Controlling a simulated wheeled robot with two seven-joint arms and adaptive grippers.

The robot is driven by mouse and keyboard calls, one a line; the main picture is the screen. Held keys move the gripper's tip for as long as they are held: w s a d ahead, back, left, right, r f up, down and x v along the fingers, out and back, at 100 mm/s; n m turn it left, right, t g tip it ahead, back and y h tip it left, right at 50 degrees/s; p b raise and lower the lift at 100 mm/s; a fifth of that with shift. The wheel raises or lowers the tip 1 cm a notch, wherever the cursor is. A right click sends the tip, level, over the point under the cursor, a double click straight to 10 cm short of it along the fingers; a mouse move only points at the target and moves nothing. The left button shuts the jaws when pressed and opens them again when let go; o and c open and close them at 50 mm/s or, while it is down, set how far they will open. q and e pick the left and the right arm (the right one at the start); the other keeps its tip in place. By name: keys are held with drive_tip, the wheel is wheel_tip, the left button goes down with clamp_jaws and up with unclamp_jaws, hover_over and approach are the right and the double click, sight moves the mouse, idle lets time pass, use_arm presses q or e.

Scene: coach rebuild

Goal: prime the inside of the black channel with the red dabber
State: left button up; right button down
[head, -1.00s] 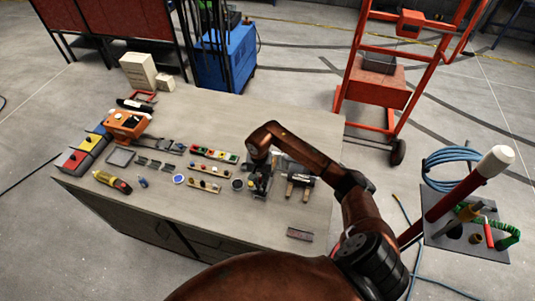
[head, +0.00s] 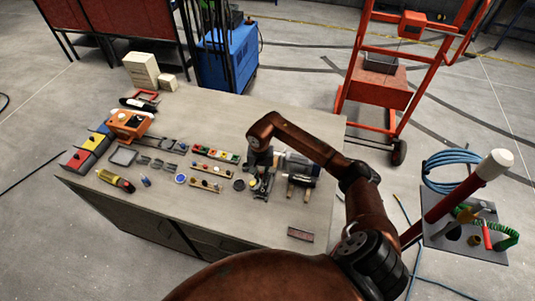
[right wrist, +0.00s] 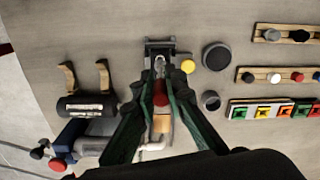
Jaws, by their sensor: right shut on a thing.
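My right gripper (right wrist: 158,88) is shut on the red dabber (right wrist: 160,94), whose red part shows between the dark green fingers in the right wrist view. A small pale end lies beyond the fingertips, over a dark, narrow fixture (right wrist: 160,46) that looks like the black channel. I cannot tell whether the dabber touches its inside. In the head view the right gripper (head: 261,160) hangs over the worktable, just behind the dark fixture (head: 262,187); the dabber is not clear there. A yellow knob (right wrist: 188,66) sits beside the fixture. My left gripper is not in view.
A black cylinder (head: 302,181) with two tan supports lies right of the fixture. Round dark pieces (right wrist: 216,56) and rows of coloured blocks (head: 216,154) lie left of it in the head view. A small dark-red block (head: 300,234) lies near the front. The table's (head: 240,220) front middle is clear.

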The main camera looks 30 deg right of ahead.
sight(261, 173)
drive_tip(key=shift+r+p, duration=0.5)
drive_tip(key=shift+r, duration=1.2)
